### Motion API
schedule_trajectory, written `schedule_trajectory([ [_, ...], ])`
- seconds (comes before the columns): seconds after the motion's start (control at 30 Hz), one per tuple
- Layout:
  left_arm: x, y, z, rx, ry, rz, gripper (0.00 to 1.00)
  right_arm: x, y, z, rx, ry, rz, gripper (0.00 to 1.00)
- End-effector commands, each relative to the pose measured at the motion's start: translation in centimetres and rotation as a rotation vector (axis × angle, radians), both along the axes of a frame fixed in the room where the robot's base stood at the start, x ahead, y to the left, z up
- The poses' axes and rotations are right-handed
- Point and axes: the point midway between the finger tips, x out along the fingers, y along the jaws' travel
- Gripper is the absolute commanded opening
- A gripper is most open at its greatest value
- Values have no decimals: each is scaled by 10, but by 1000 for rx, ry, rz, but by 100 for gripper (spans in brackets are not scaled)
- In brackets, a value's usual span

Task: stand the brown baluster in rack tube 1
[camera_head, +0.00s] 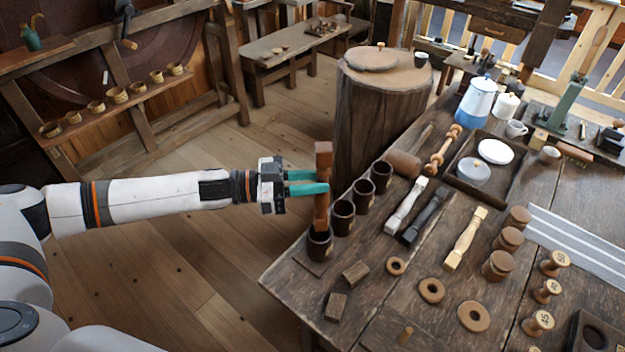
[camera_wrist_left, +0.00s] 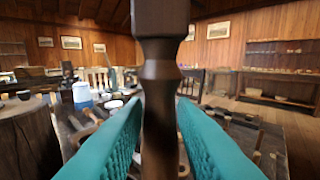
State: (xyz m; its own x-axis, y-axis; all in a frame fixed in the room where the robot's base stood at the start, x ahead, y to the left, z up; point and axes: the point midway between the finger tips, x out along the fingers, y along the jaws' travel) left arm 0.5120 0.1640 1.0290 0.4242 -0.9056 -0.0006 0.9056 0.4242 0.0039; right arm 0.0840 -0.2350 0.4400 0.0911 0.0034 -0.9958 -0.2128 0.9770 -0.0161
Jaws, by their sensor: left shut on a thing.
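The brown baluster (camera_head: 323,158) stands upright in my left gripper (camera_head: 316,182), whose teal fingers are shut on its upper part. In the left wrist view the baluster (camera_wrist_left: 160,85) runs vertically between the two fingers (camera_wrist_left: 160,125). Its lower end is at the mouth of the nearest dark tube (camera_head: 320,246), at the table's left edge. It looks to be inside the rim, but I cannot tell how deep. Three more dark tubes, the nearest of them (camera_head: 342,220), run in a row behind it. Tube numbers are not readable. My right gripper is not in view.
White (camera_head: 405,206), black (camera_head: 424,216) and cream (camera_head: 465,240) balusters lie on the table right of the tubes. Small wooden blocks (camera_head: 355,273) and rings (camera_head: 431,291) lie in front. A mallet (camera_head: 403,163) lies behind the tubes. Open floor is left of the table.

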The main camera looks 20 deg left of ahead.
Motion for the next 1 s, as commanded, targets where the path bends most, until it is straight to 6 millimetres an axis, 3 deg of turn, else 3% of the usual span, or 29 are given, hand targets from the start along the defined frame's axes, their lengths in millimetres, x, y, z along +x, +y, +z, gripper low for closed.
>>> schedule_trajectory([
  [1.0, -1, 2, -7, -1, 0, 0, 0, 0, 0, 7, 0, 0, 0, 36],
])
